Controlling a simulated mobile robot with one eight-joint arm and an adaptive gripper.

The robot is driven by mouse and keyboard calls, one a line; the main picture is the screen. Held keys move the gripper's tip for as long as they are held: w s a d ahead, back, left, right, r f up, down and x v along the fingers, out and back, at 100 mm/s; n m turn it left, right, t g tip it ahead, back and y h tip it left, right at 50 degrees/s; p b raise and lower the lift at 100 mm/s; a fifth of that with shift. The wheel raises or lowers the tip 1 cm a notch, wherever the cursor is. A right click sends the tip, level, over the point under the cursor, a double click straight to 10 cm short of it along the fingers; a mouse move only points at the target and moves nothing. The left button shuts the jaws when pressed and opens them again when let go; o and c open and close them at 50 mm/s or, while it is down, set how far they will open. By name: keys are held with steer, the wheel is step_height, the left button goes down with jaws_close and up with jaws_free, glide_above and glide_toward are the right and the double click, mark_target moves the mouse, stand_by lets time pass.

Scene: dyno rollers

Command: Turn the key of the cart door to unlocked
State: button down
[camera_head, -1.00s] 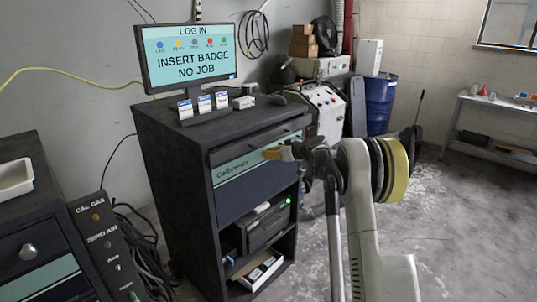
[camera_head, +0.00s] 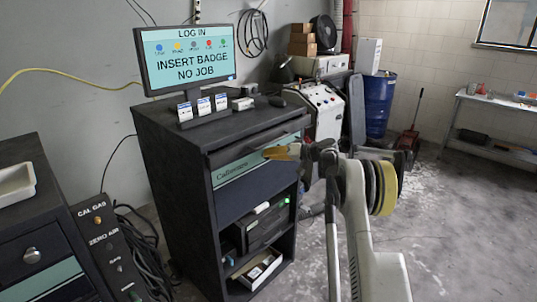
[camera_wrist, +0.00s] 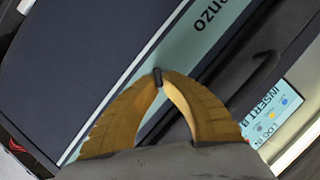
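The dark cart (camera_head: 165,190) stands left of centre in the head view. Its front has a pale teal "Calibrenzo" band and a dark blue door panel (camera_head: 240,195); the panel also fills the upper left of the wrist view (camera_wrist: 80,60). My gripper (camera_head: 268,153) reaches the cart front from the right at the band's height. In the wrist view its two ochre fingers (camera_wrist: 158,82) converge on a small black piece, seemingly the key (camera_wrist: 157,73), held between the tips in front of the band. The lock and the key's lower part are hidden, so its setting cannot be read.
A monitor (camera_head: 187,55) and small cards stand on the cart top. Open shelves with a dark device (camera_head: 262,228) lie below the door. A second cabinet (camera_head: 35,215) is at the left. Bare floor (camera_head: 430,230) lies to the right.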

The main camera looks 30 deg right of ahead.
steer(key=m+y, duration=0.1)
steer(key=m, duration=0.1)
steer(key=m+y, duration=0.1)
steer(key=m, duration=0.1)
steer(key=shift+d+f+b, duration=0.15)
steer(key=shift+f+b, duration=0.15)
steer(key=shift+f+m+t+y+b, duration=0.15)
steer(key=shift+m+t+y+b, duration=0.5)
steer(key=shift+m, duration=1.35)
steer(key=shift+w, duration=0.1)
steer(key=c, duration=1.6)
jaws_free()
steer(key=shift+o, duration=0.2)
steer(key=v, duration=1.2)
steer(key=shift+f, duration=0.2)
